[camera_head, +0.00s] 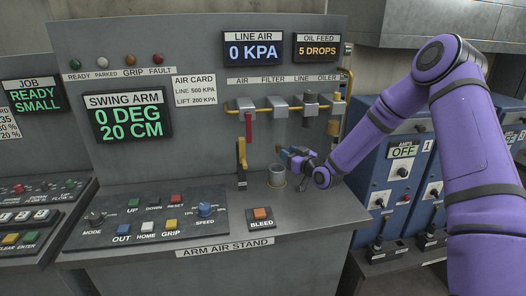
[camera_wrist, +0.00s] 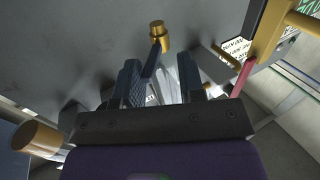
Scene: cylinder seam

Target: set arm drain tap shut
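In the head view my gripper (camera_head: 290,152) is at the air stand, just below the filter block (camera_head: 280,107) and above a small metal cup (camera_head: 277,178). In the wrist view my gripper (camera_wrist: 160,80) has its two dark fingers apart. A small brass fitting with a dark lever (camera_wrist: 158,36), apparently the drain tap, lies just past the fingertips. The lever reaches back between the fingers, closer to the left one. I cannot tell whether a finger touches it. In the head view my gripper largely hides the tap, so its setting is unclear.
A red lever (camera_head: 248,128) hangs under the air block. A yellow-handled lever (camera_head: 242,158) stands left of the cup. A brass cylinder (camera_head: 333,128) hangs under the oiler at right. The bleed button (camera_head: 261,213) is in front. LINE AIR (camera_head: 252,49) reads 0 KPA.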

